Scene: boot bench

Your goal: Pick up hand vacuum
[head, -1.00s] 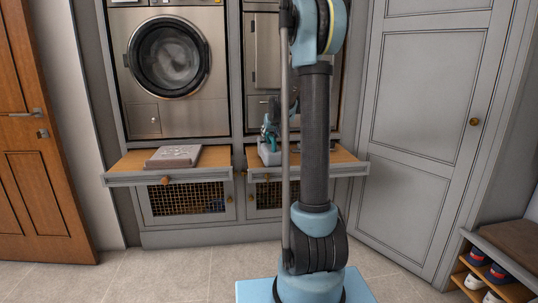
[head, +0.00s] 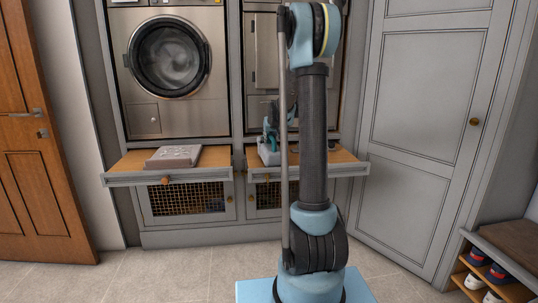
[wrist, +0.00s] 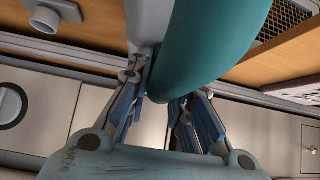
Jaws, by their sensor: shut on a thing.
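The hand vacuum (head: 268,156), teal and pale grey, is on the right pull-out shelf in the head view, partly hidden behind my arm. In the wrist view its curved teal body (wrist: 218,35) fills the top middle, with a pale grey part beside it. My gripper (wrist: 164,95) is shut on the teal part, its blue-grey fingers on either side. In the head view the gripper is small and mostly hidden by the arm. I cannot tell whether the vacuum still touches the shelf.
A folded grey-brown item (head: 173,156) lies on the left pull-out shelf (head: 130,165). A front-loading washer (head: 168,60) stands above it. Steel fronts rise close behind the gripper. A grey door (head: 425,120) is at right, and a shoe rack (head: 500,265) at lower right. The tiled floor is clear.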

